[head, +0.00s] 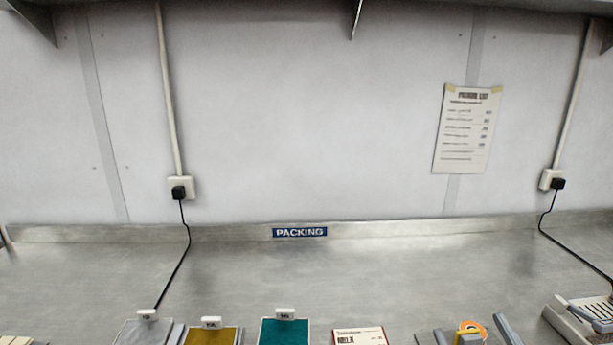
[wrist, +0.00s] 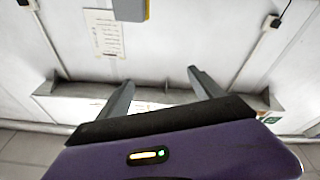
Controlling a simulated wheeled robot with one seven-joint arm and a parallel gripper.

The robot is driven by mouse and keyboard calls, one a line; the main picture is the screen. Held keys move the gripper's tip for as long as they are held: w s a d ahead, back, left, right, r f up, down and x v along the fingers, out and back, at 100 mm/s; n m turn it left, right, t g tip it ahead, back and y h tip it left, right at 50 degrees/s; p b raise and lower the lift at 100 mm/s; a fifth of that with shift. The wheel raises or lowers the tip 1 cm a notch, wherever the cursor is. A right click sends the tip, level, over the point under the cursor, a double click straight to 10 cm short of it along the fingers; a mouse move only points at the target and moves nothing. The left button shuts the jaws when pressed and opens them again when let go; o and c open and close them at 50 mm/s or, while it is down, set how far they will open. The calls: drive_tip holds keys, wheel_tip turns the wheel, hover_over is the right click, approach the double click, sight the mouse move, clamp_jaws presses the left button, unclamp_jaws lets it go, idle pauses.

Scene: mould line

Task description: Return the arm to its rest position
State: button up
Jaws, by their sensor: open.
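My gripper (wrist: 161,76) shows in the wrist view, its two grey fingers spread apart. Nothing is between the fingers; only the wall and a ledge show beyond them. Its purple housing fills the bottom of that view. In the head view, grey pieces stand at the lower right edge, but I cannot tell whether they are my fingers. The rest of my arm is not clearly seen.
The steel bench (head: 300,272) is bare towards the wall. Along its front lie a grey pad, a mustard pad (head: 211,337), a teal pad (head: 285,332), a printed card (head: 359,336) and a rack (head: 585,318). Black cables (head: 178,262) cross the bench. A printed list (head: 467,130) hangs behind.

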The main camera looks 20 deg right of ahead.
drive_tip(key=s+a+f+g+y, duration=0.1)
drive_tip(key=s+a+f, duration=0.3)
drive_tip(key=s, duration=0.4)
drive_tip(key=s+a+f+g+y, duration=0.2)
drive_tip(key=s+a+f, duration=0.3)
drive_tip(key=s, duration=0.3)
drive_tip(key=s+a+f+g+y, duration=0.2)
drive_tip(key=s+a+f, duration=0.2)
drive_tip(key=s+a, duration=0.2)
drive_tip(key=shift+s+a+f+m+g, duration=0.2)
drive_tip(key=shift+s+m+g, duration=0.15)
drive_tip(key=shift+s, duration=0.6)
drive_tip(key=shift+c, duration=0.5)
